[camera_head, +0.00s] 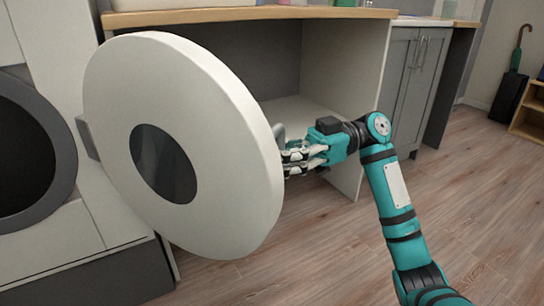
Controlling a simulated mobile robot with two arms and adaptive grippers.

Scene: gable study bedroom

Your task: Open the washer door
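The washer door (225,130) is a large white disc with a dark oval window (163,163). It stands swung out from the white washer front (45,240), held by a grey hinge (88,138) on its left side. A dark round opening with a grey ring (62,165) shows in the washer at the far left. My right gripper (290,160) is at the door's right edge, beside a small grey part that may be the handle. Its fingertips are partly hidden by the door, so its grip is unclear. My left gripper is not in view.
An open cabinet under a wooden worktop (250,14) stands behind the door. Grey cupboards (405,80) are further right. A dark umbrella stand (508,97) and a wooden shelf (530,110) are at the far right. The wooden floor (480,190) is clear there.

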